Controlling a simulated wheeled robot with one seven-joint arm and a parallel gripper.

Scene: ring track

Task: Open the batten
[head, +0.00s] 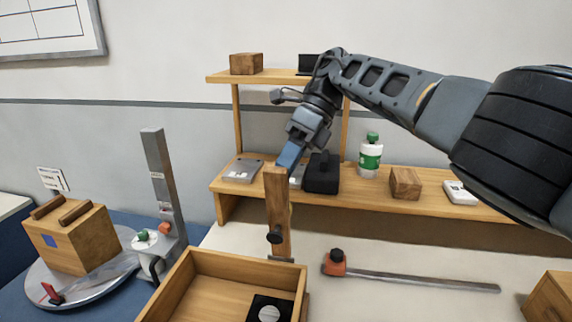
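An upright wooden batten (278,205) stands at the middle of the head view, behind an open wooden box. A dark round knob (275,235) sits on its lower part. My gripper (287,160) reaches down from the upper right, with its blue fingers at the batten's top end. I cannot tell whether they touch it. The fingers show edge-on, so the gap between them is hidden.
The open wooden box (170,300) holds a black square with a pale disc. An orange-headed bar clamp (415,280) lies on the pale surface at right. A shelf (385,199) behind carries a bottle (370,157), a wooden block and dark cases. A turntable (95,285) with a wooden box stands left.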

